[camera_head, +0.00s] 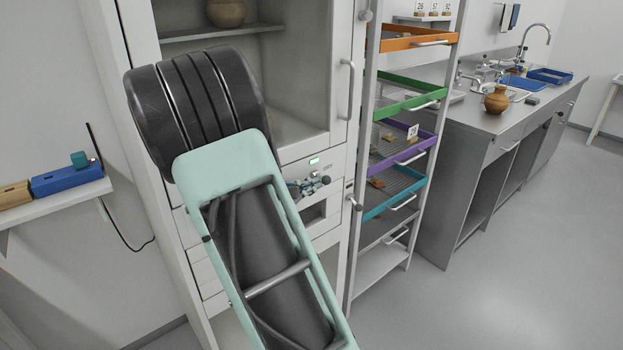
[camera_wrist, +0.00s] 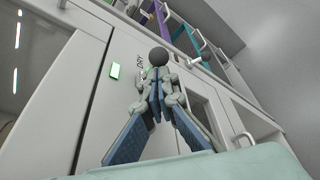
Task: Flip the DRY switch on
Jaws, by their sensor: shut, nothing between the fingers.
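The DRY switch shows as a dark ball knob (camera_head: 325,180) on the pale cabinet's control panel, under the DRY lettering. In the wrist view the dark ball (camera_wrist: 158,56) stands just beyond my fingertips, in front of part of the lettering. A small indicator (camera_head: 314,161) beside the lettering is lit green; it also shows in the wrist view (camera_wrist: 115,70). My gripper (camera_head: 311,187) is shut and empty, with its tips at the knob. I cannot tell whether they touch it. The fingers (camera_wrist: 157,98) hide the lever's base, so its position is unclear.
A rack with coloured trays (camera_head: 405,150) stands close on the right. A wall shelf (camera_head: 60,200) is at the left.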

